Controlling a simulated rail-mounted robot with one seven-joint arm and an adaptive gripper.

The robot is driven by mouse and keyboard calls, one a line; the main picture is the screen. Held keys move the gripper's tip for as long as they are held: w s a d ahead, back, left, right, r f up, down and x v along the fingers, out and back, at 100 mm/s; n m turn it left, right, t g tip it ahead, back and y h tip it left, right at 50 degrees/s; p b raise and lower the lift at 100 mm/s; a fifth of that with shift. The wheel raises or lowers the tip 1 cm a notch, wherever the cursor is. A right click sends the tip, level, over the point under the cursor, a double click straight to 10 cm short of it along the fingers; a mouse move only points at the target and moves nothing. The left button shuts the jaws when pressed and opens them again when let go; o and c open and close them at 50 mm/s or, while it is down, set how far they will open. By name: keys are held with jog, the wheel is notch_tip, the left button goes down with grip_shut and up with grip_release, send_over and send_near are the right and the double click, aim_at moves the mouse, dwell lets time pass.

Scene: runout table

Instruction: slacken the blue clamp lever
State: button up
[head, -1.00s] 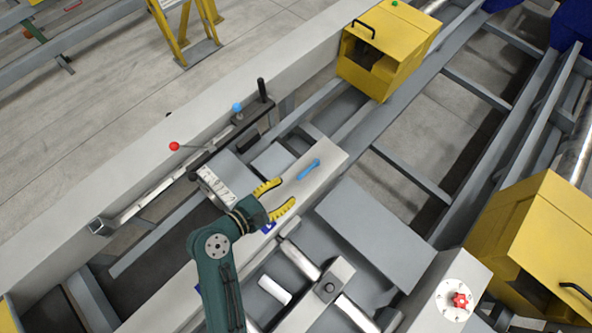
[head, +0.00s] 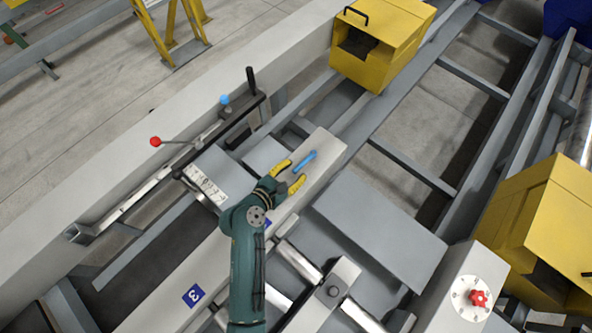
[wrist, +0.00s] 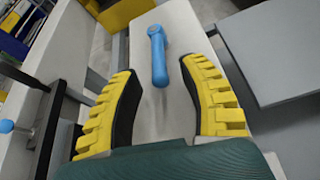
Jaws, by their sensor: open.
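The blue clamp lever (head: 304,162) lies along the top of a pale beam (head: 325,143) near the beam's far end. In the wrist view the lever (wrist: 158,58) has a round hub at its far end and a handle pointing toward me. My gripper (head: 289,175) has yellow ribbed fingers and is open, just short of the lever's near end. In the wrist view the fingers of my gripper (wrist: 160,100) stand on either side of the line of the handle, with clear gaps. Nothing is between them but the handle's near part, and I see no contact.
A red-knobbed lever (head: 155,141), a small blue knob (head: 225,100) and a black upright handle (head: 250,80) stand on the left rail. A yellow box (head: 380,45) is beyond the beam.

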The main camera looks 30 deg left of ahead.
jog(key=shift+w+d+f, duration=0.15)
jog(key=shift+w+f, duration=0.15)
jog(key=shift+w, duration=0.35)
jog(key=shift+c, duration=0.3)
grip_shut()
jog(key=shift+s, duration=0.1)
